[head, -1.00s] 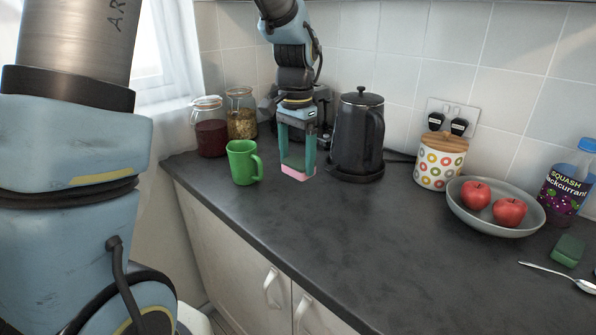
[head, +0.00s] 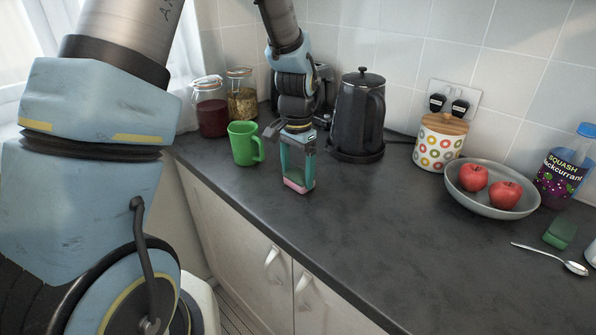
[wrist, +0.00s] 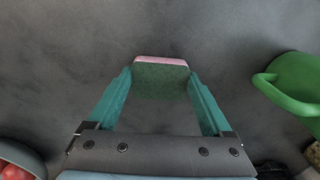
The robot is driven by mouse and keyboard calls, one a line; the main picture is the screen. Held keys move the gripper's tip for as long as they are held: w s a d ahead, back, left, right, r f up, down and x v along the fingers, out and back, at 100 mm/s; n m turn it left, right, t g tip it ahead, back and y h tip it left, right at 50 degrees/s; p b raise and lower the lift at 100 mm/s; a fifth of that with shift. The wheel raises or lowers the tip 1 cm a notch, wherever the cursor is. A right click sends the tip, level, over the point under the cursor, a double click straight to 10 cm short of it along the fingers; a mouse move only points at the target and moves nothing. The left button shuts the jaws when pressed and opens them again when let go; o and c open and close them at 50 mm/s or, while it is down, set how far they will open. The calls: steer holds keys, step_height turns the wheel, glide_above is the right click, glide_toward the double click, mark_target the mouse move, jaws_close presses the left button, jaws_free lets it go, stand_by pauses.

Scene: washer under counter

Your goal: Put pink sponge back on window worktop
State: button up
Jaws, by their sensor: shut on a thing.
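The pink sponge (head: 296,186), with a green scouring face in the wrist view (wrist: 160,78), is between the teal fingers of my gripper (head: 299,182). My gripper is shut on it, with a finger at each side. The sponge is at or just above the dark grey worktop (head: 375,215); I cannot tell whether it touches. It is to the right of the green mug and in front of the kettle. The window is at the upper left, behind my arm.
The green mug (head: 243,144) stands close on the left, by two jars (head: 211,107). The black kettle (head: 358,115) stands behind. A patterned canister (head: 439,145), a bowl of apples (head: 490,208), a green sponge (head: 560,234) and a spoon (head: 550,258) are further right. The worktop's middle is clear.

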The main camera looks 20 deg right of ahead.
mark_target(298, 176)
steer(key=shift+f, duration=0.2)
steer(key=o, duration=1)
steer(key=shift+c, duration=0.2)
steer(key=shift+r, duration=0.15)
step_height(298, 176, up, 12)
steer(key=b, duration=0.2)
steer(key=s+a+f+n, duration=0.1)
steer(key=a+f+n, duration=0.1)
steer(key=a, duration=0.6)
steer(key=s+a+f+n+t, duration=0.1)
steer(key=s+a+f+n, duration=0.1)
steer(key=a+n, duration=0.3)
steer(key=s+a+f+n, duration=0.1)
steer(key=a+n, duration=0.3)
steer(key=a, duration=0.9)
steer(key=shift+s+f+t, duration=0.3)
steer(key=shift+f, duration=0.25)
